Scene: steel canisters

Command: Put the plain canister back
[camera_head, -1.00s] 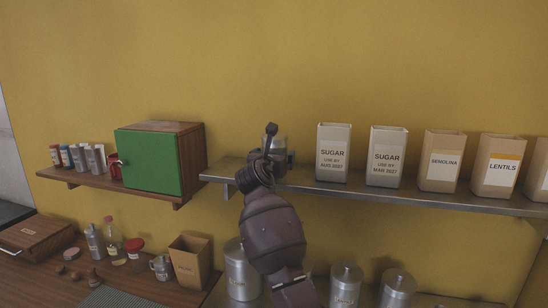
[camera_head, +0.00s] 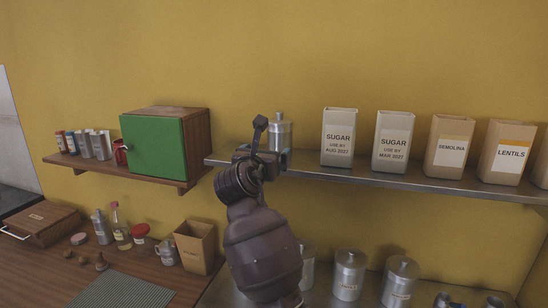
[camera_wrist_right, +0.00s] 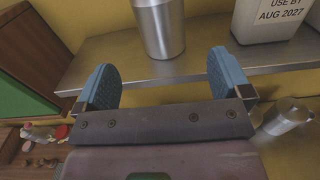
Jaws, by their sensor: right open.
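A steel canister (camera_head: 279,132) with a knobbed lid stands upright at the left end of the steel shelf (camera_head: 340,178). It also shows in the right wrist view (camera_wrist_right: 160,28), where no label is visible on its side. My right gripper (camera_head: 264,154) is open and empty just in front of the shelf. In the right wrist view its two blue-padded fingers (camera_wrist_right: 165,82) are spread wide, with the canister beyond their tips and apart from them. My left gripper is in neither view.
A sugar carton (camera_head: 339,137) stands right of the canister, with several more cartons along the shelf. A green-doored wooden box (camera_head: 154,150) is to the left on a wooden shelf. More canisters (camera_head: 349,274) stand on the counter below, one partly behind my arm.

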